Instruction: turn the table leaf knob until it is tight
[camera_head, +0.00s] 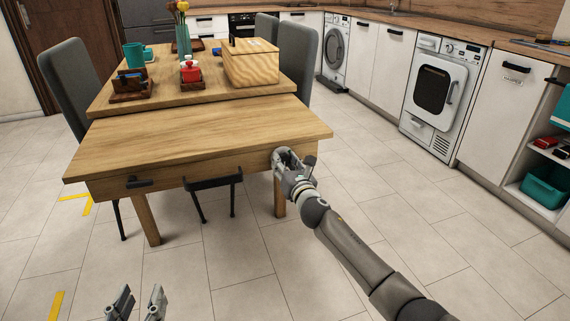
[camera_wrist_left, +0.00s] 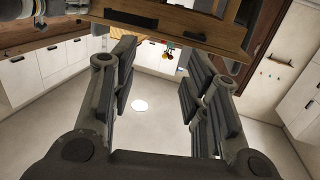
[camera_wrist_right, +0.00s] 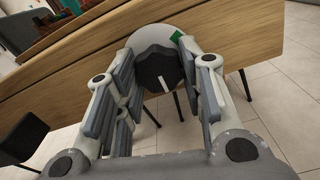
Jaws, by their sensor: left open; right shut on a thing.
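The table leaf (camera_head: 200,135) is the light wooden front part of the table. In the right wrist view, the dark knob (camera_wrist_right: 152,68) sits on the leaf's front face between the fingers of my right gripper (camera_wrist_right: 165,92). A white line marks the knob. A pale round plate (camera_wrist_right: 158,36) lies behind it, with a green patch (camera_wrist_right: 177,35) at its upper right. My right gripper is shut on the knob; in the head view it hides the knob at the leaf's right end. My left gripper (camera_head: 137,303) is open and empty, low in front of the table.
Grey chairs flank the table. Floor in front is clear.

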